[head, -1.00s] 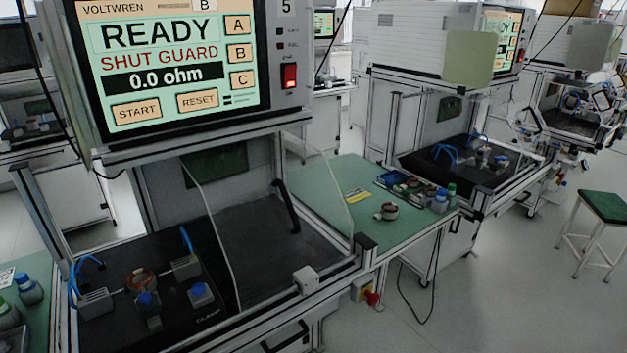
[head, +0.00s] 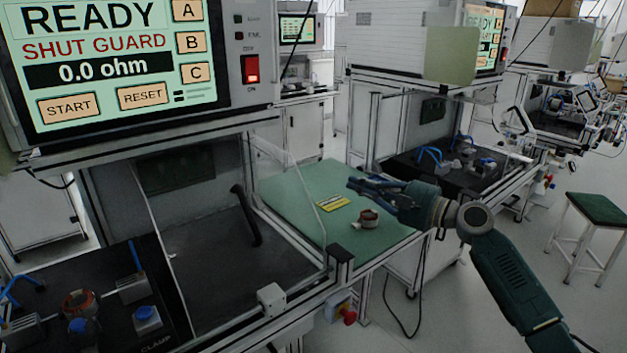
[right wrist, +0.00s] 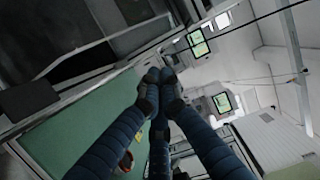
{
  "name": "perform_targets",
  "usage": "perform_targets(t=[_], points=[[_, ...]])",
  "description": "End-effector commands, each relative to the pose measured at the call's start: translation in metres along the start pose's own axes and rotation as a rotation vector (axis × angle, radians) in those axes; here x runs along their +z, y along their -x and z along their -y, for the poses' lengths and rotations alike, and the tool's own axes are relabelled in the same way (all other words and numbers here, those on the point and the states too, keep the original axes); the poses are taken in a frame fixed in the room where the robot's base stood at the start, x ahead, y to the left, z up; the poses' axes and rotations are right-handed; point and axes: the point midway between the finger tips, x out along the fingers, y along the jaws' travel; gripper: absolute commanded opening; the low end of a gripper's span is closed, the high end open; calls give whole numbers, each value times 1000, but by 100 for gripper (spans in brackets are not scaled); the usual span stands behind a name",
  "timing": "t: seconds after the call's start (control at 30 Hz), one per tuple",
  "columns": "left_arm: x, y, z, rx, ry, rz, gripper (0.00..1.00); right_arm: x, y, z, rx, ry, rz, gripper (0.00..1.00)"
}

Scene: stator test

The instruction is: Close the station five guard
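The station five guard (head: 180,215) is a clear panel with a thin pale edge. It stands over the right part of the station's bay, leaving the black fixture plate (head: 105,290) at left uncovered. Its black bar handle (head: 246,215) is upright near the panel's middle. The station screen (head: 95,60) reads READY, SHUT GUARD and 0.0 ohm. My right gripper (head: 352,186) is over the green side table, to the right of the handle and apart from it. In the right wrist view, its blue fingers (right wrist: 160,76) converge with tips together and nothing visible between them. My left gripper is out of view.
The green side table (head: 285,195) holds a yellow label (head: 333,203) and a copper-wound part (head: 368,217). A frame post with a black cap (head: 340,255) stands between handle and table front. Another station (head: 425,165) is behind. A stool (head: 605,210) stands at right.

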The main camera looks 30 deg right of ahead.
Motion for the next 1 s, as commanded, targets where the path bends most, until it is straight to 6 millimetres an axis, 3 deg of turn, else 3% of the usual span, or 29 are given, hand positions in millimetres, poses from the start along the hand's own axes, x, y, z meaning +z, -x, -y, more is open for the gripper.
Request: perform_targets(t=[0.2, 0.43, 0.7, 1.0], points=[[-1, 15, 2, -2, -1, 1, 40, -1, -44, 5, -3, 1, -2, 0], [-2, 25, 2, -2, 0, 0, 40, -1, -82, 3, -1, 2, -2, 0], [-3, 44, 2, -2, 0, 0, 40, 31, -88, 1, 4, 2, -1, 0], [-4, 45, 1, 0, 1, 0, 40, 38, -90, -2, 3, 2, -2, 0]])
